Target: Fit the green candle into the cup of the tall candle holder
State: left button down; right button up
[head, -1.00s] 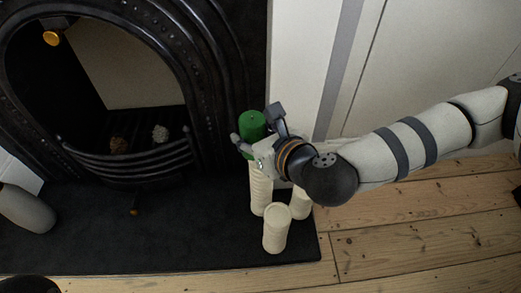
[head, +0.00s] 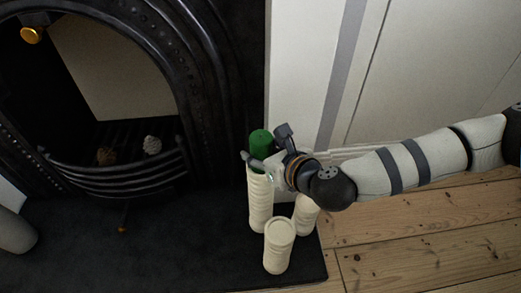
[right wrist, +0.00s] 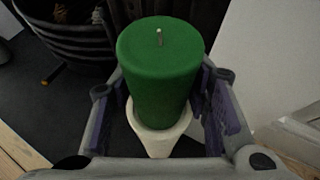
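The green candle (head: 261,142) is upright at the top of the tall cream candle holder (head: 260,203). In the right wrist view the candle (right wrist: 160,75) has its lower end inside the cream cup (right wrist: 157,140), whose rim shows around its base. My right gripper (head: 265,146) reaches in from the right, with one finger on each side of the candle. In the right wrist view the fingers look spread, with small gaps between the pads and the candle. The candle's bottom is hidden inside the cup. My left gripper is not in view.
Two shorter cream holders stand close by: one in front (head: 278,248) and one to the right (head: 306,214), under my right arm. All stand on a dark hearth slab (head: 170,240) before a black fireplace (head: 115,165). A white wall (head: 300,80) rises just behind.

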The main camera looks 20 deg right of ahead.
jog(key=shift+o, duration=0.8)
jog(key=shift+s+r+p, duration=0.2)
jog(key=shift+r+p, duration=0.1)
jog(key=shift+r, duration=0.05)
pick_arm(q)
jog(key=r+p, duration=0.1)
jog(key=p, duration=0.1)
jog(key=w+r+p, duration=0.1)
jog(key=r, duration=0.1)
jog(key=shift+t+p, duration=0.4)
pick_arm(e)
jog(key=v, duration=1.1)
jog(key=shift+s, duration=0.25)
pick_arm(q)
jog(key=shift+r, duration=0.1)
pick_arm(e)
jog(key=shift+d+r, duration=0.1)
jog(key=shift+r, duration=0.05)
